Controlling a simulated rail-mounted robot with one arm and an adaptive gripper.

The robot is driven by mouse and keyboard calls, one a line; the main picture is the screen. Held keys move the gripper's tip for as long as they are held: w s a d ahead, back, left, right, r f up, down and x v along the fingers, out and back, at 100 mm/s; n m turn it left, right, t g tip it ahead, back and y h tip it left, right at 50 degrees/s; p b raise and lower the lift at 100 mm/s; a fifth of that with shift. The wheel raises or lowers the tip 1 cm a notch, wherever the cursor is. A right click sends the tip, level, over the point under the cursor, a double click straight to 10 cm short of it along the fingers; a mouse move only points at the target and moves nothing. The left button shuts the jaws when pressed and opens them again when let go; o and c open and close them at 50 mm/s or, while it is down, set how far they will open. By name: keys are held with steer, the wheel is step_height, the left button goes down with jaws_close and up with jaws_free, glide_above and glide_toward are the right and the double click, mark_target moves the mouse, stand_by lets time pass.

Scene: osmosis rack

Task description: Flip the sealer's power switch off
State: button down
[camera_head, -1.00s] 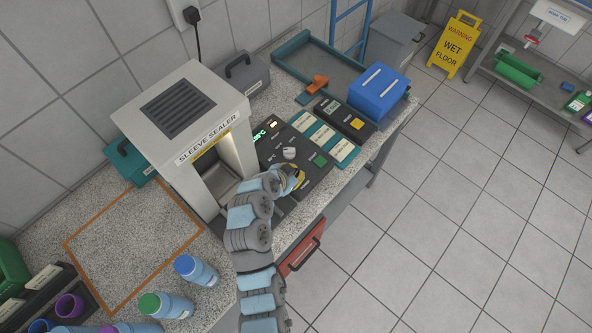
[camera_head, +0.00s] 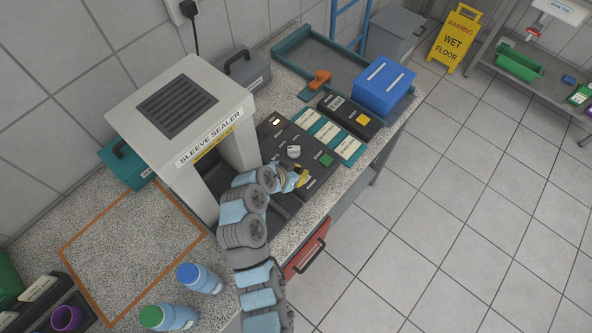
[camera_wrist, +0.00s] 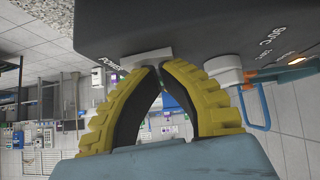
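The white sleeve sealer (camera_head: 185,115) stands on the bench, its opening now dark. My gripper (camera_head: 301,178) is low over the panel's front part. In the wrist view, the yellow fingertips (camera_wrist: 158,68) are brought together right at a grey switch (camera_wrist: 147,57) beside the "POWER" label. The tips partly cover the switch, and its tilt is hard to tell. Nothing shows held between the fingers.
Teal-edged cards (camera_head: 330,135), a black box with a yellow button (camera_head: 350,117) and a blue box (camera_head: 383,88) lie right of the panel. Blue-capped (camera_head: 200,278) and green-capped (camera_head: 168,317) bottles stand at the front left. The orange-outlined area (camera_head: 75,241) is bare.

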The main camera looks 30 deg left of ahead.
steer(key=shift+d, duration=0.2)
steer(key=shift+s+d, duration=0.1)
steer(key=shift+d, duration=0.5)
steer(key=shift+r, duration=0.25)
steer(key=r, duration=0.2)
steer(key=r+p, duration=0.1)
steer(key=shift+a+r, duration=0.2)
steer(key=shift+r, duration=0.15)
steer(key=v, duration=1)
steer(key=shift+a+f, duration=0.1)
